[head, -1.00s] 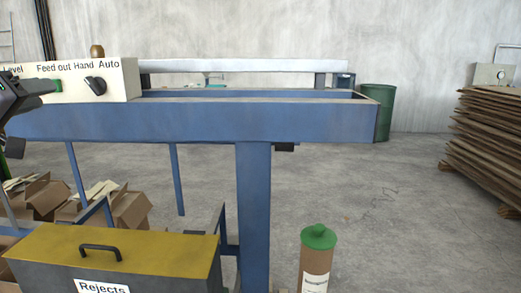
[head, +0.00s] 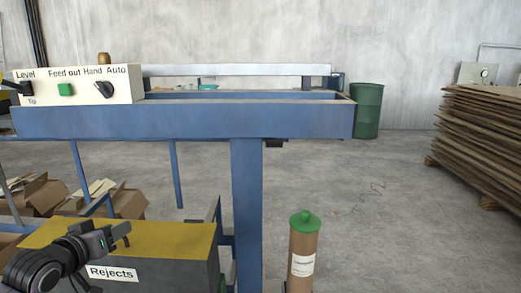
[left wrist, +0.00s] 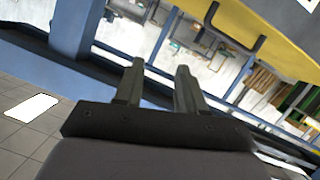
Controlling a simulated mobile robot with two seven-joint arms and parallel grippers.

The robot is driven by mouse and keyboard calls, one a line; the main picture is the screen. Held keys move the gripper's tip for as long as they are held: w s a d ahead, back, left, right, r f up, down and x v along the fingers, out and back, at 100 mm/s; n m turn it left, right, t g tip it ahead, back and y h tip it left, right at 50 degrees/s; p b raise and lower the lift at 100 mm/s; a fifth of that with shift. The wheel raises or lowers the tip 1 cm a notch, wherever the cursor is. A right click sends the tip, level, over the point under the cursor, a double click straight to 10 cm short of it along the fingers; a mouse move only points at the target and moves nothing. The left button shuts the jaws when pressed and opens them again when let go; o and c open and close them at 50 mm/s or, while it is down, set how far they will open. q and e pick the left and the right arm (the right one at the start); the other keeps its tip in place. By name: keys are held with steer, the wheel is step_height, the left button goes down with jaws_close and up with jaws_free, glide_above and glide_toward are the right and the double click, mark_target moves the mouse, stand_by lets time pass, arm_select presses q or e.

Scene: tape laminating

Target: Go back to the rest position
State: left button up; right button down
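The control panel (head: 85,86) sits on the blue machine frame (head: 180,121) at upper left. It carries a green Feed out button (head: 65,90), a black Hand/Auto knob (head: 104,90) and a Level/Tip switch (head: 27,88). My left gripper (head: 126,232) is low at left, in front of the Rejects box (head: 185,240), well below the panel. In the left wrist view its two fingers (left wrist: 160,70) stand apart with nothing between them. The yellow box lid with its dark handle (left wrist: 235,35) shows beyond them. My right gripper is in neither view.
A cardboard-coloured cylinder with a green cap (head: 303,250) stands right of the frame's leg. Open cardboard boxes (head: 125,203) lie at left. A green barrel (head: 367,110) and a stack of boards (head: 485,135) stand farther back. The floor between is mostly clear.

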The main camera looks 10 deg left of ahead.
arm_select(q)
steer(key=s+d+f+m+g+p, duration=0.1)
steer(key=s+d+f, duration=0.25)
steer(key=f, duration=0.25)
steer(key=s+d+f+m+g+h, duration=0.1)
steer(key=s+d+f, duration=0.25)
steer(key=f, duration=0.25)
steer(key=s+d+f+m+p, duration=0.1)
steer(key=s+d+f, duration=0.25)
steer(key=f, duration=0.25)
steer(key=s+d+f+m+g, duration=0.1)
steer(key=s+d+f, duration=0.2)
steer(key=s, duration=0.4)
steer(key=s+d+f+m+h, duration=0.1)
steer(key=s+d+f, duration=0.3)
steer(key=s, duration=0.3)
steer(key=shift+d+f+m+g+p, duration=0.3)
steer(key=shift+d+m+g, duration=0.1)
steer(key=shift+d, duration=0.25)
